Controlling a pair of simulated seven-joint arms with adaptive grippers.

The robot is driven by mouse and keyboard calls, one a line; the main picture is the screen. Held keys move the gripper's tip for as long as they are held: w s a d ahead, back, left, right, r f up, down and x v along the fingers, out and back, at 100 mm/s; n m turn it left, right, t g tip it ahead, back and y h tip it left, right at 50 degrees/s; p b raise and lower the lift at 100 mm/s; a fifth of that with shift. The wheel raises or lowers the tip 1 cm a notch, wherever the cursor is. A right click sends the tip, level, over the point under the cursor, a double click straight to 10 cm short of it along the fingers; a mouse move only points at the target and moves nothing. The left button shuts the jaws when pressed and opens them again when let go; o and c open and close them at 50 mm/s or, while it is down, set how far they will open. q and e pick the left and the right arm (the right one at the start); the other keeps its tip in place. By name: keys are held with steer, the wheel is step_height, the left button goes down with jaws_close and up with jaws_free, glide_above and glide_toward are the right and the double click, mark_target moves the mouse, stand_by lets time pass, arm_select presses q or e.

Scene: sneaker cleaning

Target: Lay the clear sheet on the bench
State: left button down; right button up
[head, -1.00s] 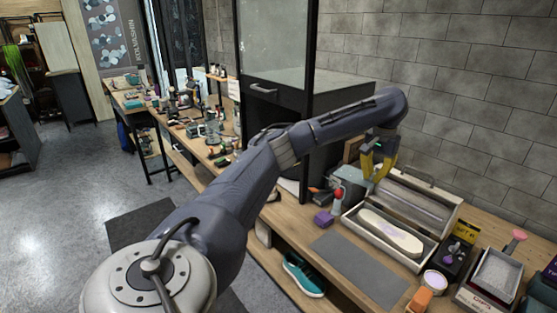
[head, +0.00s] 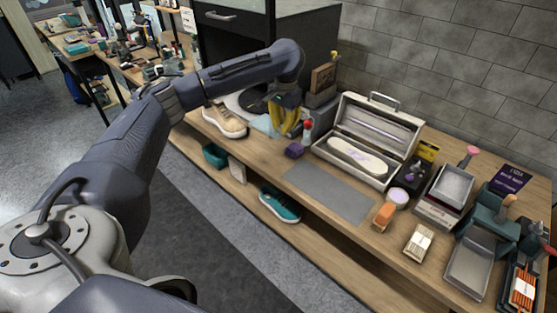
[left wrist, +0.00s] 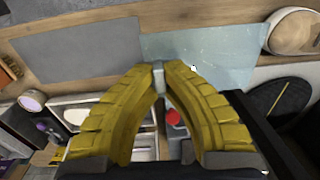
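The clear sheet (head: 264,125) is pale blue and see-through. In the head view it shows just left of my left gripper (head: 286,128), partly hidden by it. In the left wrist view the sheet (left wrist: 212,50) spreads out beyond the yellow fingertips (left wrist: 163,68), which are together at its near edge. The gripper looks shut on that edge. The wooden bench (head: 258,165) is below, with a grey mat (head: 328,191) on its front part; the mat (left wrist: 75,47) lies left of the sheet in the wrist view. My right gripper is not in view.
A tan shoe (head: 224,120) stands left of the sheet. A purple block (head: 294,150), a red-capped bottle (head: 307,131) and an open case (head: 366,137) are close on the right. A teal shoe (head: 280,203) is on the lower shelf. The mat is clear.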

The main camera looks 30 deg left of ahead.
mark_target(283, 165)
arm_select(q)
step_height(283, 165, down, 15)
steer(key=shift+f, duration=0.15)
stand_by(0.6)
steer(key=shift+f, duration=0.15)
steer(key=c, duration=1.6)
jaws_free()
steer(key=shift+o, duration=0.2)
step_height(283, 165, up, 12)
steer(key=shift+d, duration=0.25)
steer(key=shift+s, duration=0.1)
